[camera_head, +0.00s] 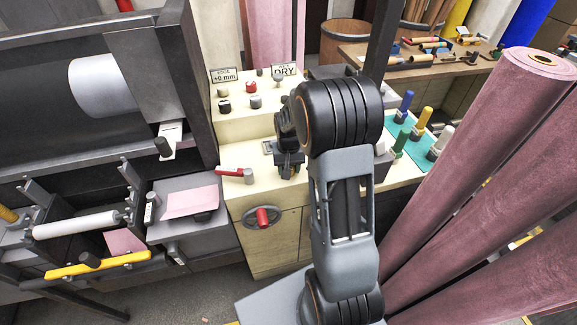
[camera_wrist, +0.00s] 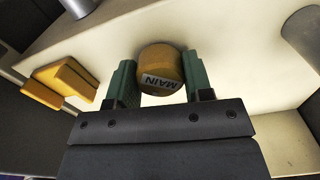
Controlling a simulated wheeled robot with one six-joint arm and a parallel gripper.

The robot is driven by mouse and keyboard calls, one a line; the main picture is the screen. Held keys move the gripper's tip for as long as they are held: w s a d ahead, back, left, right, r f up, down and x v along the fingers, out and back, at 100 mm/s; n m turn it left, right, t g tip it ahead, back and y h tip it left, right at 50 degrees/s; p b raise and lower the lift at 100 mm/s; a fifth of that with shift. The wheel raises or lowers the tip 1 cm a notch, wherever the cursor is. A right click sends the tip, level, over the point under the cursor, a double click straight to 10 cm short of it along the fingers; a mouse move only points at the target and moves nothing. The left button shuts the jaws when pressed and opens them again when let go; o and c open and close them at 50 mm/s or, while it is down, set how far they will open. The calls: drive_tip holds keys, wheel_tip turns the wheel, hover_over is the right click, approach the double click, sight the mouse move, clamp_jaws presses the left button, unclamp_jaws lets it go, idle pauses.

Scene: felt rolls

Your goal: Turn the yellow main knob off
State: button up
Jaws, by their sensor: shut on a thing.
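The yellow main knob (camera_wrist: 161,62) shows in the wrist view as a short round piece with a white "MAIN" label, which reads upside down and slightly tilted. My gripper (camera_wrist: 159,76) is shut on it, with one green finger on each side. The knob sits against a cream panel surface (camera_wrist: 230,55). In the head view my gripper (camera_head: 290,162) is at the cream console, beside my arm. The knob cannot be made out there behind the gripper.
A yellow block-shaped piece (camera_wrist: 62,84) sits left of the knob in the wrist view. In the head view a red-handled lever (camera_head: 233,172) and a red-gripped handwheel (camera_head: 262,217) are left of my gripper. Small knobs (camera_head: 255,101) stand behind. Pink felt rolls (camera_head: 490,140) lean at right.

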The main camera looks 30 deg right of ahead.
drive_tip(key=n, duration=0.3)
drive_tip(key=shift+f, duration=0.1)
drive_tip(key=n, duration=0.4)
drive_tip(key=shift+n, duration=0.3)
drive_tip(key=o, duration=0.9)
drive_tip(key=shift+o, duration=0.2)
drive_tip(key=shift+r+p, duration=1.85)
drive_tip(key=shift+r, duration=0.75)
